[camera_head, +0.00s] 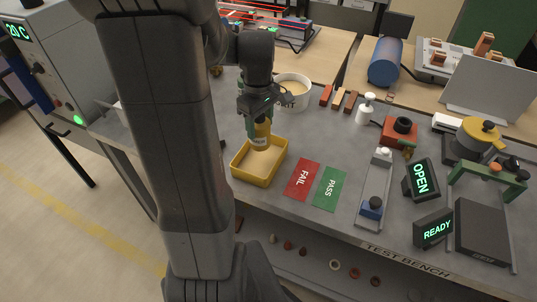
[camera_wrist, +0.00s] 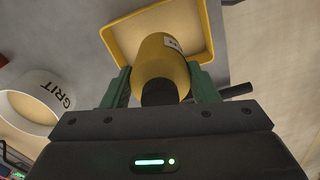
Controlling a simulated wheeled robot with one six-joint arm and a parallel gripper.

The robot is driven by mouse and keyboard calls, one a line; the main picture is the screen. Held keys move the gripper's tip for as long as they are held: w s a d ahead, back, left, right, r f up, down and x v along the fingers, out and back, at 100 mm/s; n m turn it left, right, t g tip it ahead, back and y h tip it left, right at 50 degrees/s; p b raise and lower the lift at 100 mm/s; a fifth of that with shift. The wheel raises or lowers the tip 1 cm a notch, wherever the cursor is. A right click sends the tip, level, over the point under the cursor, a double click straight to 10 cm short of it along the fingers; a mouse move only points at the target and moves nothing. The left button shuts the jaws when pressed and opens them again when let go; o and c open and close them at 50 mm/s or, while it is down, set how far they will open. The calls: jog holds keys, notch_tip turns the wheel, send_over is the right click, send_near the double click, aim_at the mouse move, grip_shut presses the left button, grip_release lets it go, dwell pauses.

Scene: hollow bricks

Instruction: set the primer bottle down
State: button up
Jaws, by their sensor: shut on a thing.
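The primer bottle (camera_head: 261,134) is yellow with a pale label and a dark cap; it also shows in the wrist view (camera_wrist: 161,62). My gripper (camera_head: 259,112) is shut on it, with green fingers on both sides of the bottle near its cap end in the wrist view (camera_wrist: 160,88). The bottle is over the yellow tray (camera_head: 243,178), near its back part. The tray also shows behind the bottle in the wrist view (camera_wrist: 207,28). I cannot tell whether the bottle's base touches the tray floor.
A white tub marked GRIT (camera_wrist: 62,92) stands behind the tray, also in the head view (camera_head: 305,98). Red FAIL (camera_head: 302,180) and green PASS (camera_head: 329,188) mats lie right of the tray. A white pump bottle (camera_head: 366,108) stands farther right. Bare bench lies between the tub and mats.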

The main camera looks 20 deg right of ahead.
aim_at(260, 143)
notch_tip(260, 143, down, 3)
jog(key=shift+w+f, duration=0.1)
jog(key=shift+f, duration=2.2)
jog(key=shift+f, duration=0.15)
jog(key=o, duration=1.1)
notch_tip(260, 143, up, 12)
jog(key=shift+r, duration=0.15)
